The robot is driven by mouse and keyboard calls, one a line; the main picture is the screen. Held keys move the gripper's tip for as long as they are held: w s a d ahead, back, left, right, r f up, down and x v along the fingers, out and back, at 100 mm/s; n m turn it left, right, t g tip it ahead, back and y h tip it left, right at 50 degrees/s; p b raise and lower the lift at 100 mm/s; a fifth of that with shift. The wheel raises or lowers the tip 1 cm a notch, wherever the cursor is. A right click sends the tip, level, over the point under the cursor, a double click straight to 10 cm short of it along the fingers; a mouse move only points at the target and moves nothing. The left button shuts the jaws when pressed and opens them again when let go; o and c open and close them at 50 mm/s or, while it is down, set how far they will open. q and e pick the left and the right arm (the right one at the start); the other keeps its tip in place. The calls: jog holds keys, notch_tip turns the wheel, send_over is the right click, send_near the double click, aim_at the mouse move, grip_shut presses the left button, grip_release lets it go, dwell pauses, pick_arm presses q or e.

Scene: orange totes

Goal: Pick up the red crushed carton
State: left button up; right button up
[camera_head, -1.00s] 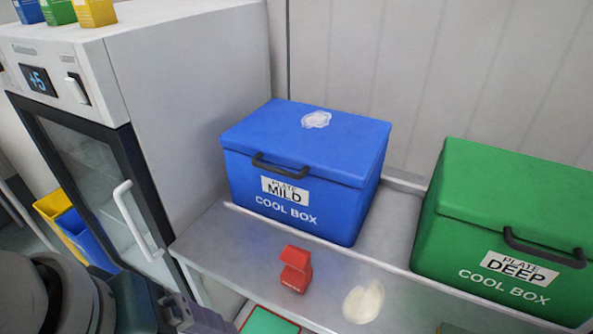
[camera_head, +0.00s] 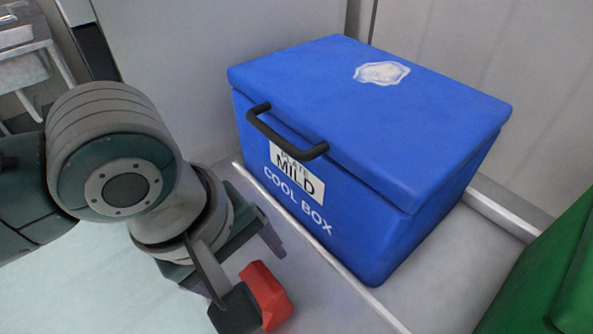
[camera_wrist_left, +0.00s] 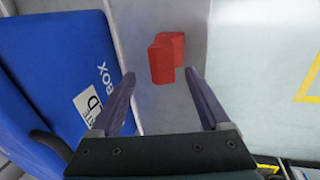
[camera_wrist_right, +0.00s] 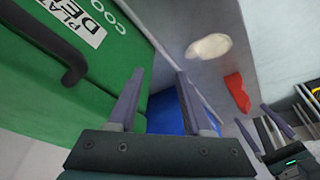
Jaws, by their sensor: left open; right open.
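The red crushed carton (camera_head: 268,292) rests on the grey shelf in front of the blue cool box. In the head view my left gripper (camera_head: 252,272) is right over it and partly hides it. In the left wrist view the carton (camera_wrist_left: 166,58) lies just beyond the fingertips of the open, empty left gripper (camera_wrist_left: 160,77), roughly in line with the gap. Whether a finger touches it I cannot tell. In the right wrist view my right gripper (camera_wrist_right: 160,74) is open and empty beside the green cool box, with the carton (camera_wrist_right: 237,92) off to its right.
The blue cool box (camera_head: 370,130) stands close behind the carton. The green cool box (camera_head: 550,280) stands at the right; its front also shows close in the right wrist view (camera_wrist_right: 90,100). A pale crumpled piece (camera_wrist_right: 209,46) lies on the shelf (camera_wrist_right: 200,78) near the carton.

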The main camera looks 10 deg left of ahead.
aim_at(253, 277)
pick_arm(q)
jog(key=x, duration=0.1)
jog(key=b+x, duration=0.1)
jog(key=x, duration=0.2)
jog(key=shift+a+f, duration=0.35)
jog(key=shift+f, duration=0.1)
jog(key=shift+w+d+f, duration=0.15)
jog(key=shift+f, duration=0.2)
grip_shut()
